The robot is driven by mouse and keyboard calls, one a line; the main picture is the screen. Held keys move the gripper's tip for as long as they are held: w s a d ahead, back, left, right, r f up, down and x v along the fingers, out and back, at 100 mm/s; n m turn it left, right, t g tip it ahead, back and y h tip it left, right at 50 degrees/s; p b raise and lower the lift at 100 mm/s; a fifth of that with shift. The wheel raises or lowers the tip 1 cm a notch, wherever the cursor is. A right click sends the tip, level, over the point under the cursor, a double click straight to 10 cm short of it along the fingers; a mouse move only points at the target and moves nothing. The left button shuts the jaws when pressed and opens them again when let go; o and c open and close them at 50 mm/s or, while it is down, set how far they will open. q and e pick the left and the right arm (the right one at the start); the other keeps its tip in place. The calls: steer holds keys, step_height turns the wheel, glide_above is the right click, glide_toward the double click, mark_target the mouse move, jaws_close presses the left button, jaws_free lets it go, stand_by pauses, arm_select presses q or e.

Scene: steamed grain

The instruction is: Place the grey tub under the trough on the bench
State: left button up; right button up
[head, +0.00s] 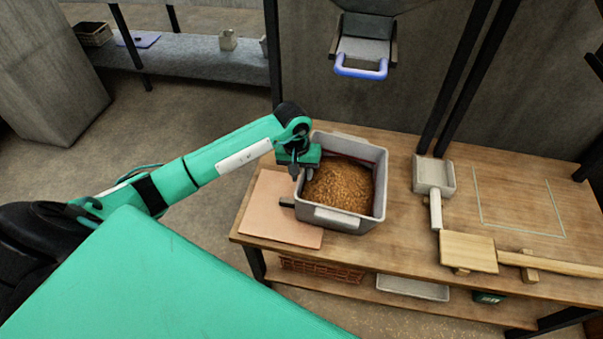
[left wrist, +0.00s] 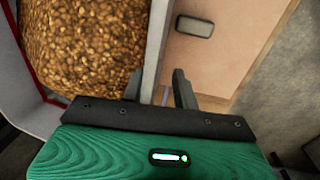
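The grey tub (head: 377,200), filled with brown grain (head: 338,186), stands on the wooden bench (head: 400,245); the grain also shows in the left wrist view (left wrist: 75,40). My left gripper (head: 304,172) is at the tub's left wall. In the left wrist view my left gripper (left wrist: 158,90) has one finger on the grain side of the tub wall (left wrist: 156,45) and one outside, with a visible gap at the outer finger. A metal chute (head: 363,48) with a blue handle, perhaps the trough, hangs on the wall behind. My right gripper is not in view.
A flat tan board (head: 275,215) lies left of the tub. A pale scoop (head: 434,178) and a wooden mallet-like tool (head: 470,252) lie to the right. A thin outlined square (head: 520,207) marks bare bench at far right. A shelf below holds a basket (head: 320,269) and tray.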

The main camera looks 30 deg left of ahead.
arm_select(q)
step_height(320, 180, up, 12)
steer(key=a, duration=0.1)
steer(key=shift+a+f, duration=0.2)
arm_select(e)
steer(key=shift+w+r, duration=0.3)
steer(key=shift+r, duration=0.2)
arm_select(q)
steer(key=shift+s, duration=0.1)
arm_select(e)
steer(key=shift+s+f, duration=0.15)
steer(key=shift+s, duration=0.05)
